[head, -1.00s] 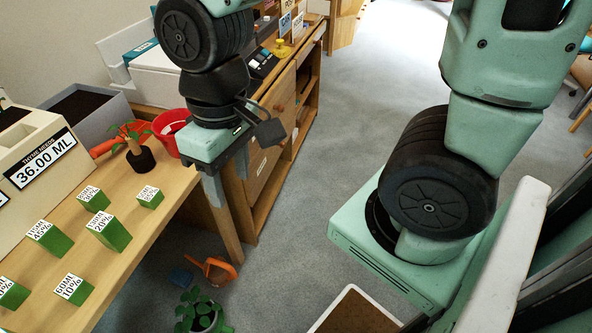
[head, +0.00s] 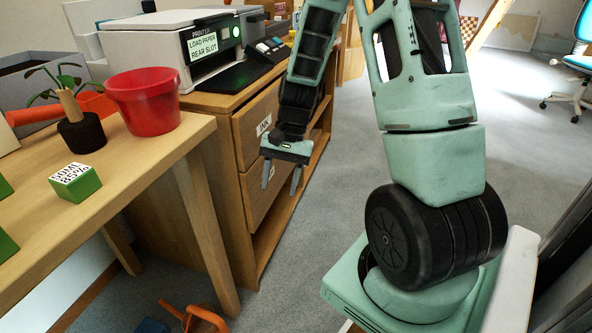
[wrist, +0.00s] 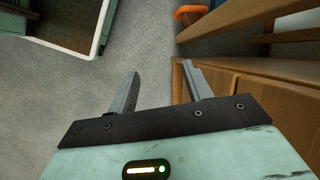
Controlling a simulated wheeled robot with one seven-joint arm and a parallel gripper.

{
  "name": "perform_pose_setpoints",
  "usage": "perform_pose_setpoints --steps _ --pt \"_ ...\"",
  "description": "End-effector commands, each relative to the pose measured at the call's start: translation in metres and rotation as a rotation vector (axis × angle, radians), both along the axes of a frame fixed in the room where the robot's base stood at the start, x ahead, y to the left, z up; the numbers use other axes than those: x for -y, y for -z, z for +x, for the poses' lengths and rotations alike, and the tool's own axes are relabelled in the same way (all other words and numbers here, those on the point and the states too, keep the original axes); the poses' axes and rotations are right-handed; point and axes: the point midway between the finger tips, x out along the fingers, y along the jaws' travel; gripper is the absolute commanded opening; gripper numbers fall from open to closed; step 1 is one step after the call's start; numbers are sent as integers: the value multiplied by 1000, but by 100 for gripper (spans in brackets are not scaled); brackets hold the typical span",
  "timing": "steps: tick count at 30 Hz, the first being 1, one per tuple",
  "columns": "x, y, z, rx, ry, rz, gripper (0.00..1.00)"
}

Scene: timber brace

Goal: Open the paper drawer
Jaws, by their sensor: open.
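The wooden cabinet (head: 220,180) under the printer has two stacked drawers on its front. The upper drawer (head: 256,112) has a label reading INK. The lower drawer (head: 256,205) is partly behind my gripper and no label on it is readable, so I cannot tell from its face whether it is the paper drawer. Both drawers look shut. My gripper (head: 282,178) is open and empty, fingers pointing down, in front of the lower drawer. In the wrist view my gripper (wrist: 160,70) has floor between its fingers, with the cabinet (wrist: 255,95) close on the right.
A printer (head: 165,45) stands on the cabinet. The wooden table (head: 150,165) at left holds a red pot (head: 145,100), a small plant (head: 80,130) and a green block (head: 75,182). An orange object (head: 195,316) lies on the floor by the table. The carpet right of the cabinet is clear.

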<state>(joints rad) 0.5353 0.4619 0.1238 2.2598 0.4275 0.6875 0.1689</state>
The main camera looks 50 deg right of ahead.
Motion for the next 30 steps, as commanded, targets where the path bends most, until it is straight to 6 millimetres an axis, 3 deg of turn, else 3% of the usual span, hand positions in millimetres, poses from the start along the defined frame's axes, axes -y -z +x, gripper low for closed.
perform_pose_setpoints --steps 1,8,13,18,21,25,30 --pt "14 13 2 -36 108 60 50" --pt "74 51 20 -161 637 436 50" --pt "146 76 28 -175 1050 813 50" --pt "224 94 16 -108 1352 1164 50" --pt "258 100 4 -58 1460 1315 50" --pt "284 105 -8 -12 1531 1426 50" --pt "287 107 -2 3 1547 1460 50"
